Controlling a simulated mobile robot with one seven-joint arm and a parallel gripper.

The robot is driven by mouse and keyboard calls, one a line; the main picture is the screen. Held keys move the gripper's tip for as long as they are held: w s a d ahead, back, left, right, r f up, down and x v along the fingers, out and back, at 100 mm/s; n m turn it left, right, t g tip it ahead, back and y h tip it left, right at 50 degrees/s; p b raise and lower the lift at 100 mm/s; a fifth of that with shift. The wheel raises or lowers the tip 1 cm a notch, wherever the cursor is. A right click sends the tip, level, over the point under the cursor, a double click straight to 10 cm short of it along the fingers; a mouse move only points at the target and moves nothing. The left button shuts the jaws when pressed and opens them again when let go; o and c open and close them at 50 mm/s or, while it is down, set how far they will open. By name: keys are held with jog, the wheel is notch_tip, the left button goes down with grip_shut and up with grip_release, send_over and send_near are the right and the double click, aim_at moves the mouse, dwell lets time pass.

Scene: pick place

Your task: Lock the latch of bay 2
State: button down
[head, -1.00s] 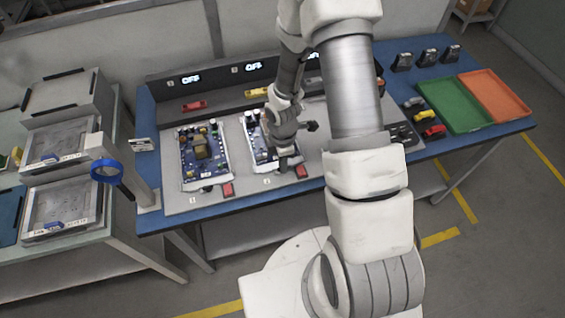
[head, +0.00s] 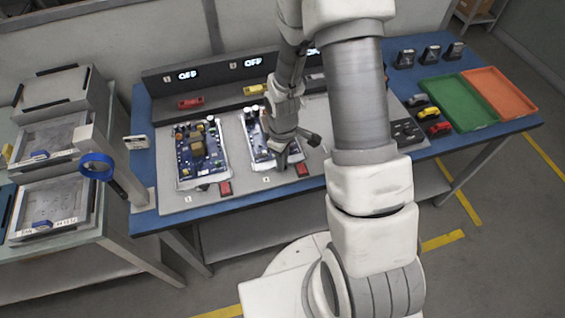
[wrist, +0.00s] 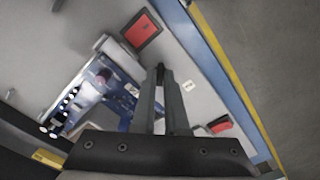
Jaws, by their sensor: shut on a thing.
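Bay 2's circuit board (head: 258,150) lies on the grey bench panel behind my gripper, and it shows at the left in the wrist view (wrist: 118,98). My gripper (head: 281,168) points down at the board's front edge, between the label 2 (head: 266,180) and a red block (head: 303,169). In the wrist view my gripper (wrist: 160,72) has its fingers close together, shut on a small part at the front of bay 2, which I take for the bay 2 latch. The fingers hide nearly all of it, so its angle cannot be told.
Bay 1's board (head: 203,150) lies to the left with its own red block (head: 225,188). Displays read OFF (head: 188,75). Toy cars (head: 440,128), a green tray (head: 457,105) and an orange tray (head: 500,92) are at the right. A blue ring (head: 96,166) stands at the left.

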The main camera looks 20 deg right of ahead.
jog(key=m+b, duration=0.1)
jog(key=m, duration=0.3)
jog(key=shift+m+b, duration=0.3)
jog(key=shift+b, duration=0.05)
jog(key=m+b, duration=0.1)
jog(key=m, duration=0.3)
dwell(0.4)
jog(key=c, duration=0.9)
grip_release()
jog(key=shift+c, duration=0.2)
jog(key=shift+r, duration=0.1)
notch_tip(320, 180, up, 17)
jog(key=p, duration=0.2)
jog(key=shift+r, duration=0.15)
